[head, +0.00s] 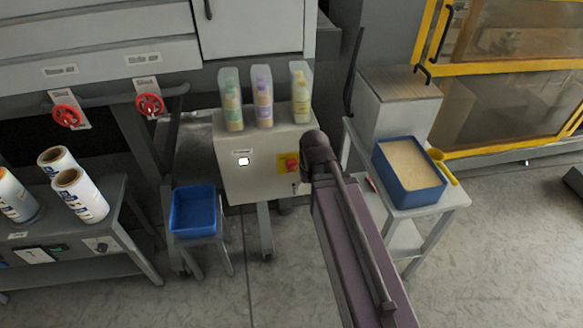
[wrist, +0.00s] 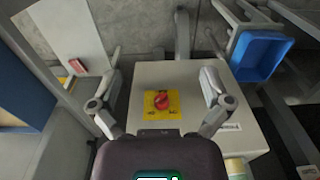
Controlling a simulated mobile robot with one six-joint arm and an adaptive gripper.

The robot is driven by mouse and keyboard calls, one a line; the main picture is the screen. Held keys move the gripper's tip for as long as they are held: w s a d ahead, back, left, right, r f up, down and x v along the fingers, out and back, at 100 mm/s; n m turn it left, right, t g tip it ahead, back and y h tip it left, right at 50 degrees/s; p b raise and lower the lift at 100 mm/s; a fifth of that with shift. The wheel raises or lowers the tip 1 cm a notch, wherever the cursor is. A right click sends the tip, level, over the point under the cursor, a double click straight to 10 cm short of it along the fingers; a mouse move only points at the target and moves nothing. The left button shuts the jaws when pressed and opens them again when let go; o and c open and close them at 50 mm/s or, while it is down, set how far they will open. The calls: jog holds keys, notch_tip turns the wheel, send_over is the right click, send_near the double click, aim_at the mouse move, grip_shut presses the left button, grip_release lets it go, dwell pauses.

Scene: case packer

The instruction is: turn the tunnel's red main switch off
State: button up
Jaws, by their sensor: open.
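The red main switch (head: 290,163) is a rotary knob on a yellow plate, on the front of the pale tunnel cabinet (head: 240,182). In the wrist view the switch (wrist: 161,101) sits on its yellow plate (wrist: 153,113) between my fingers, lower than the fingertips in the picture. My gripper (wrist: 160,78) is open and empty, one finger on each side, apart from the knob. I cannot tell the knob's exact angle. In the head view my arm's dark end is just right of the switch, and the fingers are not clear there.
Several things stand close by: bottles in clear sleeves (head: 264,98) on the cabinet, a lit white button (head: 243,161) left of the switch, a blue bin (head: 193,208) on a stand, and a blue box of granules (head: 410,170) with a yellow scoop (head: 443,167) on a side table. Floor in front is clear.

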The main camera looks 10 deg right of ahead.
aim_at(293, 165)
jog(key=w+d+f+t+y+b, duration=0.1)
jog(key=w+f+t+b, duration=0.1)
jog(key=w, duration=0.9)
jog(key=w+d+f+t+y+b, duration=0.1)
jog(key=w+d+f+t+b, duration=0.1)
jog(key=w, duration=0.9)
jog(key=shift+d+f+b, duration=0.2)
jog(key=shift+f+b, duration=0.35)
jog(key=shift+b, duration=0.65)
jog(key=shift+w+f, duration=0.1)
jog(key=shift+f, duration=0.1)
jog(key=b+x, duration=1.2)
jog(key=x, duration=0.1)
jog(key=shift+w+a+f, duration=0.1)
jog(key=shift+a+f, duration=0.1)
jog(key=shift+a, duration=0.05)
jog(key=c, duration=1.1)
